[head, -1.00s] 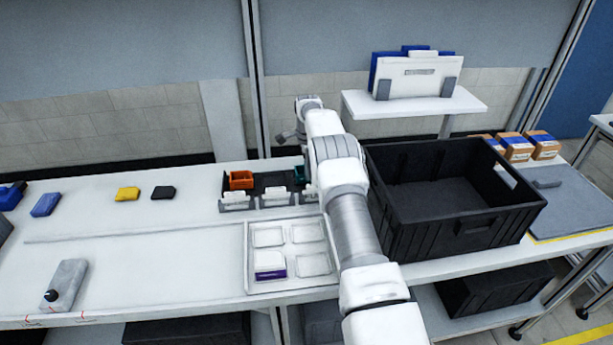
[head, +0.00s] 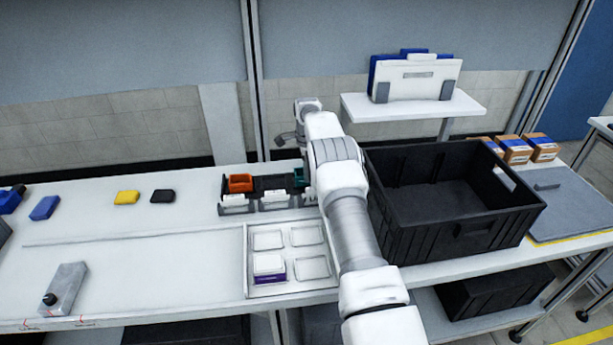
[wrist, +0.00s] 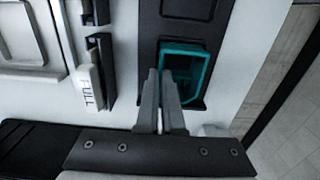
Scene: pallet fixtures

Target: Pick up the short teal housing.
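The short teal housing (wrist: 204,68) is an open-topped box in the dark fixture, near the middle of the wrist view. In the head view only a small part of the teal housing (head: 298,177) shows beside my arm. My gripper (wrist: 162,75) is at the housing's near left edge in the wrist view. Its two fingertips sit close together, one on each side of the housing's left wall, with a narrow gap. I cannot tell whether they touch the wall. The housing's lower left part is hidden behind the fingers.
An orange housing (head: 241,183) sits at the fixture's left end. White labelled blocks stand along the fixture's front. A white tray (head: 248,262) lies in front, and a large black crate (head: 470,238) stands to the right. The table left of the fixture is largely clear.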

